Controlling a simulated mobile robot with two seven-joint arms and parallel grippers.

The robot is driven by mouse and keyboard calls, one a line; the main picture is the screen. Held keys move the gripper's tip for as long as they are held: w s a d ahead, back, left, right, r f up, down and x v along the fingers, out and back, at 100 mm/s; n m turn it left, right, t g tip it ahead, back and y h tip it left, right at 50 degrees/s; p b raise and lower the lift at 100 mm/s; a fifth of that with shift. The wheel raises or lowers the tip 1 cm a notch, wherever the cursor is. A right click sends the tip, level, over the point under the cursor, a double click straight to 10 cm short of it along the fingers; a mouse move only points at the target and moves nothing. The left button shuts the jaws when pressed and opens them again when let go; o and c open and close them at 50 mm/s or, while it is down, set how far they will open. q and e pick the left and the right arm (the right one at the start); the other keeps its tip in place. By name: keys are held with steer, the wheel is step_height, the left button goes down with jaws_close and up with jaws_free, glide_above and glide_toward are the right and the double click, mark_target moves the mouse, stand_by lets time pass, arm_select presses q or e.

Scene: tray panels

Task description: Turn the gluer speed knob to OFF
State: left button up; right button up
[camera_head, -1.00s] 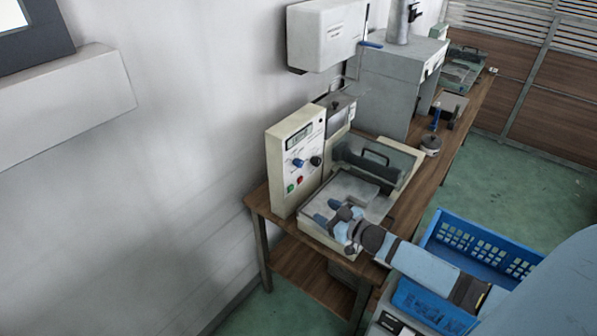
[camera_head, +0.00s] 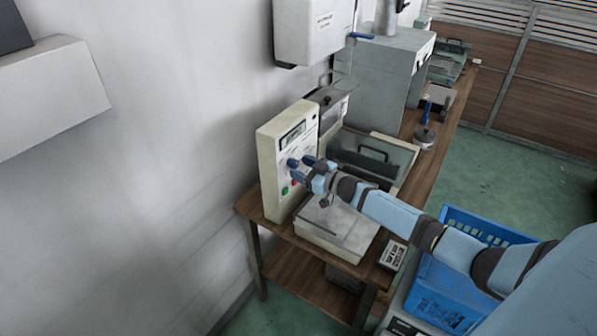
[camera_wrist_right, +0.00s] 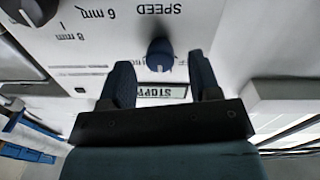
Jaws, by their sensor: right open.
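The gluer's control panel (camera_head: 271,185) is a cream upright box on the wooden bench, with a small display on its front. The blue speed knob (camera_wrist_right: 160,52) shows in the right wrist view, beside the upside-down word SPEED. My right gripper (camera_head: 306,170) is at the front of the panel, with its fingers toward it. In the wrist view the right gripper (camera_wrist_right: 162,78) is open, one finger on each side of the knob's line, with clear gaps. I cannot tell how deep the fingers reach around the knob. In the head view the fingers crowd the knob area. My left gripper is not in view.
A dark knob (camera_wrist_right: 32,9) sits near the speed knob. A green button (camera_head: 285,190) is low on the panel. The gluer's tray (camera_head: 340,226) lies below my right arm. A blue crate (camera_head: 445,290) stands at the right. A dispenser (camera_head: 312,30) hangs above.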

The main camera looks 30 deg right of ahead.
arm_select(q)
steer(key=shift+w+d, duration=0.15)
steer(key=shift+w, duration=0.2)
arm_select(e)
steer(key=shift+x, duration=0.8)
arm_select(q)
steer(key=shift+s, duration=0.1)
arm_select(e)
steer(key=shift+c, duration=0.5)
steer(key=c, duration=0.8)
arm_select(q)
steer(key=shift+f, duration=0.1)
